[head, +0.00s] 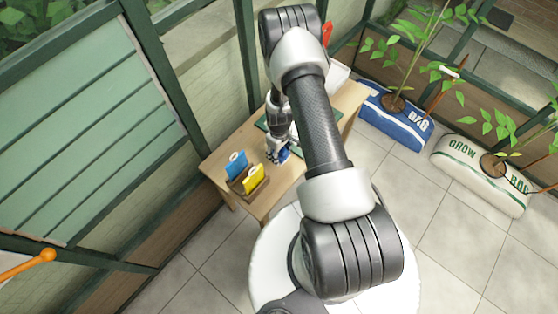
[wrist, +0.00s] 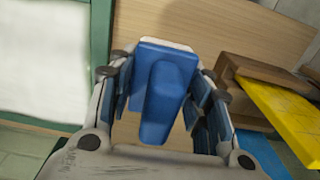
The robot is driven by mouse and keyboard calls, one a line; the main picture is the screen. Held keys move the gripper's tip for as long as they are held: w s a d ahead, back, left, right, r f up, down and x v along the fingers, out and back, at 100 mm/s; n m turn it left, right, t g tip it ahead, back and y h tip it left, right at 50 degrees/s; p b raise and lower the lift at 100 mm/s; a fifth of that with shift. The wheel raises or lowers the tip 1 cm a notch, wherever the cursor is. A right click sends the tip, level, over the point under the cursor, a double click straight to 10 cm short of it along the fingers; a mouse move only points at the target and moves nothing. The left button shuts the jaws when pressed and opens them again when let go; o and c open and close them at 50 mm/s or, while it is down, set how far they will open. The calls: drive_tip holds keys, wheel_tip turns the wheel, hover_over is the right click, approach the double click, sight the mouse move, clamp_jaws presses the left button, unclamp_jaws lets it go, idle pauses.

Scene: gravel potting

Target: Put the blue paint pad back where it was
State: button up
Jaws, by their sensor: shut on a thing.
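The blue paint pad (wrist: 160,92) is between the fingers of my gripper (wrist: 163,75) in the wrist view, with its raised grip facing the camera and a pale edge at its far end. My gripper (head: 279,148) is shut on it. In the head view, a bit of blue shows at the fingertips, over the wooden table. A wooden holder (head: 252,192) stands left of and nearer than my gripper, with a blue piece (head: 236,163) and a yellow piece (head: 253,179) upright in it. In the wrist view the holder (wrist: 255,70) and yellow piece (wrist: 285,112) are at the right.
The wooden table (head: 216,160) has bare room around the holder. A green-edged mat (head: 262,123) lies beyond my gripper, partly hidden by my arm. A blue bag (head: 392,122) and a white grow bag (head: 470,170) with plants lie on the floor at right.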

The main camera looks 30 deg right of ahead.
drive_tip(key=shift+f+b, duration=0.6)
drive_tip(key=shift+f, duration=2.05)
drive_tip(key=shift+f, duration=0.2)
drive_tip(key=o, duration=1)
drive_tip(key=shift+r, duration=0.1)
